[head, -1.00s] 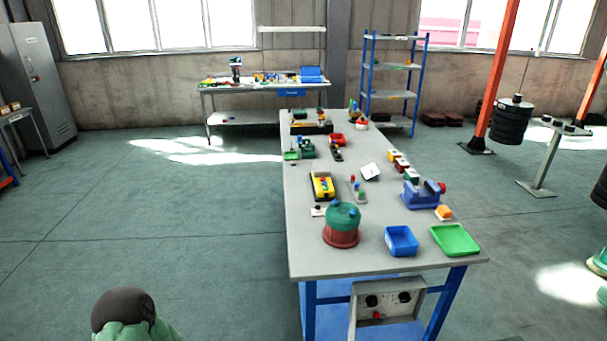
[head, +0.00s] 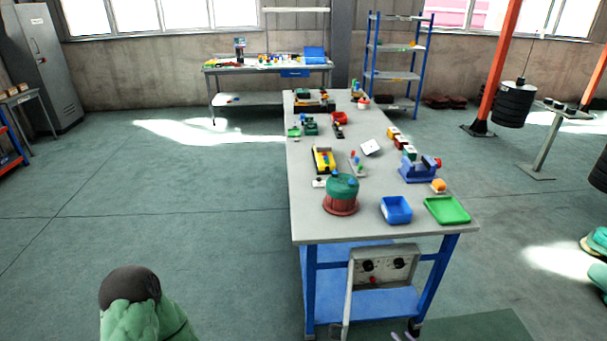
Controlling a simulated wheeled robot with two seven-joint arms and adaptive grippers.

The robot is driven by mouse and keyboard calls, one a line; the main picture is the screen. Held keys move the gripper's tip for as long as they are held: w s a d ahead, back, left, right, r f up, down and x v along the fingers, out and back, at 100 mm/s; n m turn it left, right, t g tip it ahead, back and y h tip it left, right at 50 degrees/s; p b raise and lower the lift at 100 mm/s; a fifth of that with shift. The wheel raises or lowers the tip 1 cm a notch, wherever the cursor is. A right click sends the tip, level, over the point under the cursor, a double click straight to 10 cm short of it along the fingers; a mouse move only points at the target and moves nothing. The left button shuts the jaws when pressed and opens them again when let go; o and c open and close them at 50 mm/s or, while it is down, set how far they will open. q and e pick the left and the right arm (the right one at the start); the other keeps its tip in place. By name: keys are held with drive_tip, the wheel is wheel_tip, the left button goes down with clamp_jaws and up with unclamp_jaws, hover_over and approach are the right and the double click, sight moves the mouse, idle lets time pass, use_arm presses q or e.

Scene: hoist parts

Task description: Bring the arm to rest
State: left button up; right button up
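Part of my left arm, a green link with a dark rounded cap (head: 130,288), shows at the bottom left, over the floor and apart from the table. Green rounded parts (head: 597,243) show at the right edge, cut off by the frame. The long grey worktable (head: 268,211) does not touch the visible arm part; its top (head: 385,224) carries the hoist parts. A round red and green housing (head: 341,203), a blue bin (head: 396,210) and a green tray (head: 447,210) stand near its front edge.
A blue vise (head: 418,172) and several small parts stand farther back on the table. A control box (head: 383,268) hangs under its front edge. A workbench (head: 268,69) and shelf rack (head: 397,76) stand at the back. Floor left of the table is clear.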

drive_tip(key=s+a+f+n+g+y, duration=0.25)
drive_tip(key=s+a+n+g, duration=0.2)
drive_tip(key=a, duration=0.45)
drive_tip(key=s+a+f+n+g+y, duration=0.1)
drive_tip(key=s+a+n+g+y, duration=0.3)
drive_tip(key=s+a+g, duration=0.3)
drive_tip(key=s+a+f+n+g+h, duration=0.1)
drive_tip(key=s+f+n+g+h, duration=0.2)
drive_tip(key=s+n, duration=0.4)
drive_tip(key=s+a+f+n+g+h, duration=0.1)
drive_tip(key=s+a+n+g+h, duration=0.1)
drive_tip(key=s+n+g+h, duration=0.4)
drive_tip(key=w+n+t, duration=0.1)
drive_tip(key=n, duration=0.1)
drive_tip(key=w+a+r+n+t, duration=0.1)
drive_tip(key=n+t, duration=0.1)
drive_tip(key=n, duration=0.1)
drive_tip(key=w+n+t, duration=0.1)
drive_tip(key=n+t, duration=0.1)
drive_tip(key=shift+w+a+r+n+t, duration=0.15)
drive_tip(key=shift+a+r+n+t, duration=0.1)
drive_tip(key=shift+n, duration=0.1)
